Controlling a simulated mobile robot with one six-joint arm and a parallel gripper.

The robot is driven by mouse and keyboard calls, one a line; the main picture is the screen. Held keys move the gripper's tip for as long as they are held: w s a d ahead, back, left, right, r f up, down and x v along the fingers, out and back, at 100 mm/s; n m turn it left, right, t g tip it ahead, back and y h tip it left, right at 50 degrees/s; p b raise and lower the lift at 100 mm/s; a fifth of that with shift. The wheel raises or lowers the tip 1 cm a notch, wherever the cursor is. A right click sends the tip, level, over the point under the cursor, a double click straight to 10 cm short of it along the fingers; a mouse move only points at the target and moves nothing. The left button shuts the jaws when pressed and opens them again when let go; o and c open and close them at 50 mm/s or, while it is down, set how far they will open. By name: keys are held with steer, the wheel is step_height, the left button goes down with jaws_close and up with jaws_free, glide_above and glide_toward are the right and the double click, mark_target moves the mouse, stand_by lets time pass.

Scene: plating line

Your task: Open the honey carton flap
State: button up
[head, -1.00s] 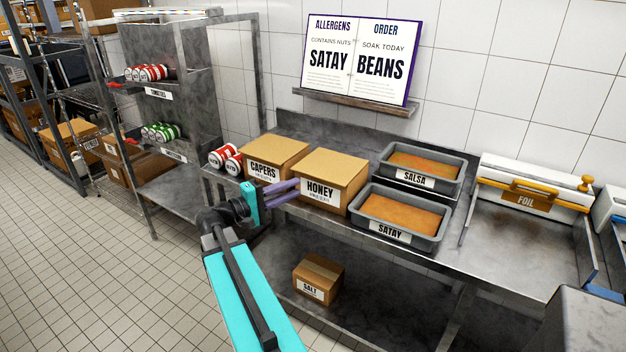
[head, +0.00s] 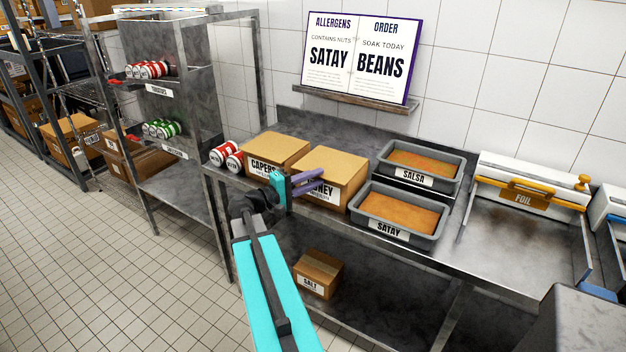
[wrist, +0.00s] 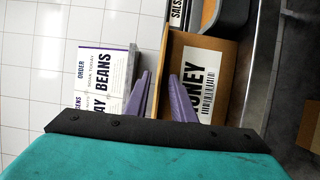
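The honey carton (head: 335,165) is a brown box on the steel counter, its top lying flat and shut. Its labelled front also shows in the wrist view (wrist: 213,58). My gripper (head: 322,177) has two purple fingers and is at the front left of the carton, hiding the first letters of its label. In the wrist view, my gripper (wrist: 160,76) is open and empty, its fingers apart. One finger overlaps the carton's front; the other appears past its top edge. I cannot tell whether either touches the cardboard.
The capers carton (head: 278,148) stands close left of the honey carton. The satay tray (head: 357,215) and salsa tray (head: 459,172) stand to its right. Red-and-white cans (head: 226,156) are at the counter's left end. A salt carton (head: 330,268) sits on the lower shelf.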

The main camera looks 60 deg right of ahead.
jaws_close()
stand_by(1.3)
